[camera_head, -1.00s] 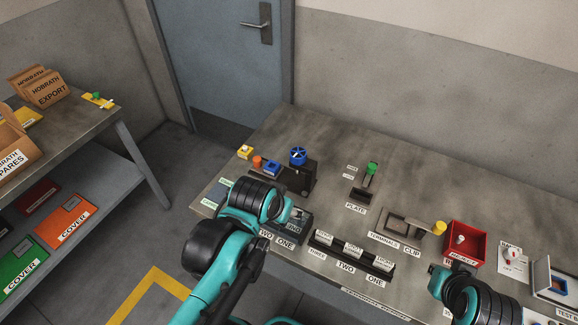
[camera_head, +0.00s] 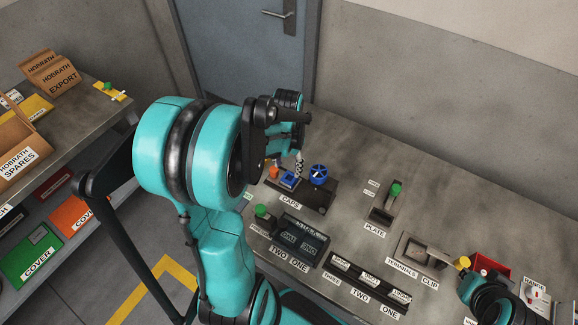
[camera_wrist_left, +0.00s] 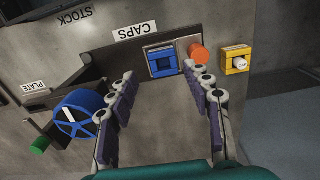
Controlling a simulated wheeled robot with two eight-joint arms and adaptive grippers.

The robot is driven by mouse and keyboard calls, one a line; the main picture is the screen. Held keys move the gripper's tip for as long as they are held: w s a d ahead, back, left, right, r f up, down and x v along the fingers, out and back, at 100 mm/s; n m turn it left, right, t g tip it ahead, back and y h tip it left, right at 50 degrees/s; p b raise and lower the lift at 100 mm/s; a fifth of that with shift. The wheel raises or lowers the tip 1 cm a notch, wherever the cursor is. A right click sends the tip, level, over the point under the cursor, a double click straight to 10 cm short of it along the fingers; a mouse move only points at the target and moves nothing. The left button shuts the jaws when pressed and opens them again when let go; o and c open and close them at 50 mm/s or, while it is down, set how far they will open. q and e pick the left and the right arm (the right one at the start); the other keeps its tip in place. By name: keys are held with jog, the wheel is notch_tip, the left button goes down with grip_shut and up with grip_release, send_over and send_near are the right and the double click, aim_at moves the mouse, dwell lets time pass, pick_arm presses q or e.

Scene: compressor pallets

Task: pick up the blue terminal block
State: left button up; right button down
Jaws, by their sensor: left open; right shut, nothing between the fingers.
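The blue terminal block (camera_wrist_left: 163,61) is a square blue piece with a paler rim, at the CAPS label in the left wrist view. It also shows in the head view (camera_head: 289,180), partly behind the gripper. My left gripper (camera_wrist_left: 160,72) is open, with its two fingers apart and pointing toward the block. The block appears just beyond the fingertips, near the middle of the gap, with no grip on it. My right gripper (camera_head: 470,286) is shut and empty at the lower right in the head view; its fingers are mostly hidden.
An orange round cap (camera_wrist_left: 199,53) stands close beside the block, and a yellow block (camera_wrist_left: 236,60) lies beyond it. A blue handwheel (camera_wrist_left: 80,113) is next to my left finger. A green-topped piece (camera_head: 395,188) stands by the PLATE label. The table's back is bare.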

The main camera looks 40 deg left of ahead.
aim_at(288, 177)
pick_arm(q)
jog(key=shift+w+a+f, duration=0.45)
jog(key=shift+f, duration=0.2)
jog(key=shift+s+d+f+b, duration=0.15)
jog(key=shift+f+b, duration=0.45)
jog(key=shift+f, duration=0.25)
jog(key=shift+s+d+f, duration=0.15)
jog(key=shift+d+f, duration=0.05)
jog(key=f, duration=0.1)
jog(key=f+b, duration=0.2)
jog(key=f, duration=0.1)
jog(key=shift+w+a, duration=0.15)
jog(key=shift+w, duration=0.15)
jog(key=shift+f, duration=0.3)
jog(key=shift+r, duration=0.1)
pick_arm(e)
jog(key=f, duration=0.3)
jog(key=shift+w+a+f, duration=0.2)
jog(key=shift+w+f, duration=0.05)
jog(key=shift+f, duration=0.05)
pick_arm(q)
jog(key=c, duration=0.9)
